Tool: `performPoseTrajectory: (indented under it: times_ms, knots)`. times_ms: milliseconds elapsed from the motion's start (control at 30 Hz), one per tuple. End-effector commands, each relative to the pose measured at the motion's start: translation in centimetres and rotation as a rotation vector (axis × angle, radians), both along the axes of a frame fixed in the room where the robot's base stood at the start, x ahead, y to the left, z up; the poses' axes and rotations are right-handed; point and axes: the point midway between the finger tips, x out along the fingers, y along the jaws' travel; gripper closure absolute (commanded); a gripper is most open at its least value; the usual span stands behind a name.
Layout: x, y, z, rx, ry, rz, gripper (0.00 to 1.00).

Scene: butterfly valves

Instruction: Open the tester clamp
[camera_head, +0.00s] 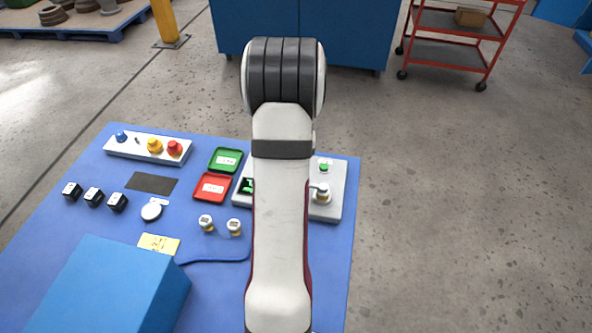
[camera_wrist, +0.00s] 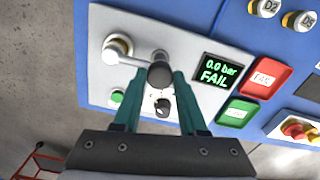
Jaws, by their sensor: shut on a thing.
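The tester is a light grey panel (camera_wrist: 205,52), also at the right of the mat in the head view (camera_head: 333,207), partly behind my arm. Its clamp has a silver pivot (camera_wrist: 117,47) and a lever reaching to a dark round knob (camera_wrist: 160,68). My gripper (camera_wrist: 160,76) has teal fingers shut on this knob, one on each side. The tester display (camera_wrist: 216,71) reads "0.0 bar FAIL". A black dial (camera_wrist: 162,107) and a green button (camera_wrist: 118,97) are on the panel near the fingers. In the head view my arm hides the gripper and the lever knob.
A red tray (camera_head: 212,187) and green tray (camera_head: 226,160) lie left of the tester.

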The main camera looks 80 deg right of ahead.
Motion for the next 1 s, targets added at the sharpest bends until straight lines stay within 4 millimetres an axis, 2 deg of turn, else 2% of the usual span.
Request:
performPoseTrajectory:
  times_ms: [767, 1000]
  knots:
    - [0.03, -0.04, 0.1, -0.001, -0.001, -0.008, 1.0]
    - [0.04, -0.04, 0.11, -0.001, -0.001, -0.091, 1.0]
